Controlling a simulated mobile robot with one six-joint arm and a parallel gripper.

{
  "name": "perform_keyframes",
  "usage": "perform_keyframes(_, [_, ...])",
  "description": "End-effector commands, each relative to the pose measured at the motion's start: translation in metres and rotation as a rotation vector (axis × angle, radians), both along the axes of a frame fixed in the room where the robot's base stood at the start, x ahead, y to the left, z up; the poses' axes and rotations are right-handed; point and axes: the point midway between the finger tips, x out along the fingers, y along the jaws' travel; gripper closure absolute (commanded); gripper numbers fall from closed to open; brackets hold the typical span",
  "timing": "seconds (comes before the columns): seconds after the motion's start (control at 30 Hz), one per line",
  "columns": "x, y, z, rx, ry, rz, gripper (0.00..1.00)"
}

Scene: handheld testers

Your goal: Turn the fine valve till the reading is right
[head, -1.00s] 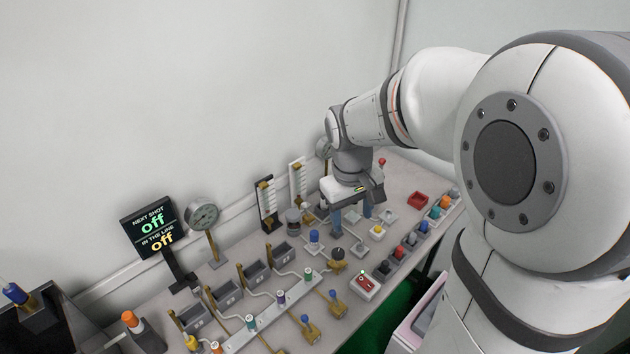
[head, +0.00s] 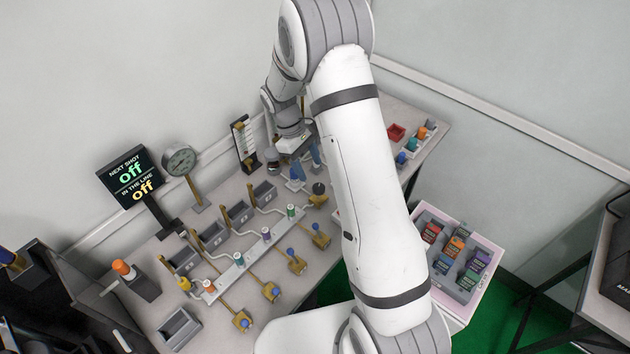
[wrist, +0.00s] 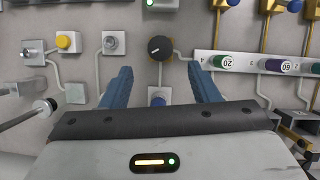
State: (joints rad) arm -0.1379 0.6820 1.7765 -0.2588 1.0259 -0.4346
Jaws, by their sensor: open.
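My gripper (wrist: 160,70) is open and empty, its two blue fingers apart over the bench panel. In the wrist view a blue knob (wrist: 157,98) shows between the fingers, partly hidden by my gripper's body. A black knob with a pointer mark (wrist: 158,48) lies just beyond the fingertips. I cannot tell which of these knobs is the fine valve. In the head view my gripper is partly hidden behind my arm, with a blue finger (head: 316,152) showing. An upright scale tube (head: 244,145) stands at the wall; its reading is too small to tell.
A white strip (head: 235,272) with coloured knobs and several blue-topped valves crowd the bench. A pink crate (head: 459,220) of coloured boxes stands at the right. A yellow button (wrist: 67,41) is left of my gripper.

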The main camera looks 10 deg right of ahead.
Motion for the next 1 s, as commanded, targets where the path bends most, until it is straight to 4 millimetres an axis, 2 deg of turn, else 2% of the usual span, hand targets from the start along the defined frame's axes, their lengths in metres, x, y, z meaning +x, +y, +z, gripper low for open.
perform_keyframes(0.2, [-0.012,-0.010,-0.033,-0.001,0.005,-0.001,0.45])
perform_keyframes(0.4, [-0.018,-0.016,-0.054,0.000,0.002,-0.002,0.45])
perform_keyframes(0.77, [-0.020,-0.017,-0.061,0.001,0.001,0.000,0.45])
perform_keyframes(1.0, [-0.019,-0.016,-0.060,0.000,0.000,0.000,0.65])
